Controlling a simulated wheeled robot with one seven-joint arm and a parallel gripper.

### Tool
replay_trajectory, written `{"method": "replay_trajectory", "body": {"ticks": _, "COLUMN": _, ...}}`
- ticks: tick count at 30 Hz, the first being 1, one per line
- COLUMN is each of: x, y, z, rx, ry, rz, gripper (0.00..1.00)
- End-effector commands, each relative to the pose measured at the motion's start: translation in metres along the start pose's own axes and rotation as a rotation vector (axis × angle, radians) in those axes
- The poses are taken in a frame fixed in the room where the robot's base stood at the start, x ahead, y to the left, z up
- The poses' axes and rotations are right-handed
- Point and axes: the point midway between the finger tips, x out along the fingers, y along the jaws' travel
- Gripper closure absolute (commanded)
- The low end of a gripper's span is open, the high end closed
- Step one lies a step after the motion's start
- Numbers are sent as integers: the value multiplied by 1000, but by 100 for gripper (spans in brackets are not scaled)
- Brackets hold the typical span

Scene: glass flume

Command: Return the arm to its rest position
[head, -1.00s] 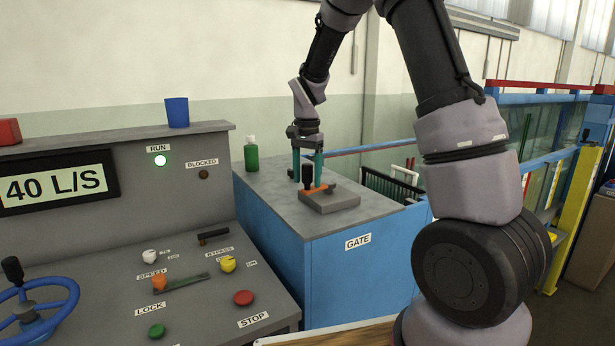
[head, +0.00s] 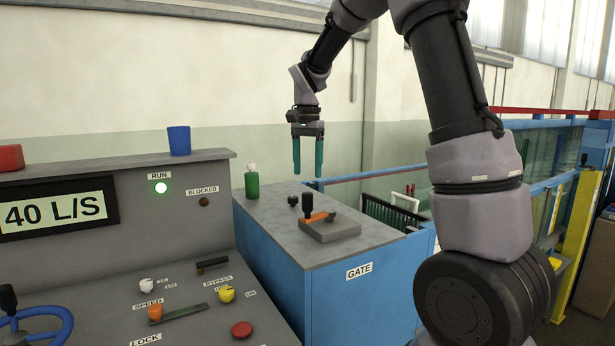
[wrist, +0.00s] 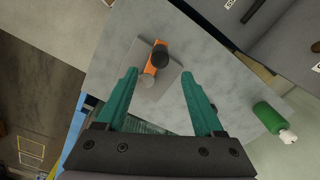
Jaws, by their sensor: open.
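My gripper (head: 308,172) is open and empty, its two teal fingers pointing down above the grey top of the gate cabinet (head: 345,272). Below it, the gate lever (head: 307,205) stands on a grey base plate (head: 330,231), with a black knob and an orange part. A gap shows between the fingertips and the lever. In the wrist view the open fingers (wrist: 158,88) frame the base plate and the lever's black knob (wrist: 160,52) from above. My arm reaches up and over from the right side of the head view.
A green bottle (head: 251,182) stands on the cabinet's back left corner. The control desk (head: 100,285) on the left has knobs, a lit RUN lamp (head: 161,187) and a 40 L/S display (head: 55,214). A blue cup (head: 179,140) sits on its ledge. Blue rails (head: 365,174) run behind the cabinet.

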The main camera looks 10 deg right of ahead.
Motion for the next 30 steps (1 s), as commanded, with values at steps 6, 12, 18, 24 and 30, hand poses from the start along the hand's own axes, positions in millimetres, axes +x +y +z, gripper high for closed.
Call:
{"method": "replay_trajectory", "body": {"ticks": 6, "x": 0, "y": 0, "z": 0, "rx": 0, "ry": 0, "rz": 0, "gripper": 31}}
{"method": "replay_trajectory", "body": {"ticks": 12, "x": -16, "y": 16, "z": 4, "rx": -21, "ry": 4, "rz": -44, "gripper": 31}}
{"method": "replay_trajectory", "body": {"ticks": 18, "x": -60, "y": 74, "z": 25, "rx": -110, "ry": 46, "rz": -193, "gripper": 31}}
{"method": "replay_trajectory", "body": {"ticks": 24, "x": -87, "y": 138, "z": 59, "rx": -218, "ry": 146, "rz": -335, "gripper": 31}}
{"method": "replay_trajectory", "body": {"ticks": 30, "x": -93, "y": 191, "z": 96, "rx": -316, "ry": 285, "rz": -435, "gripper": 31}}
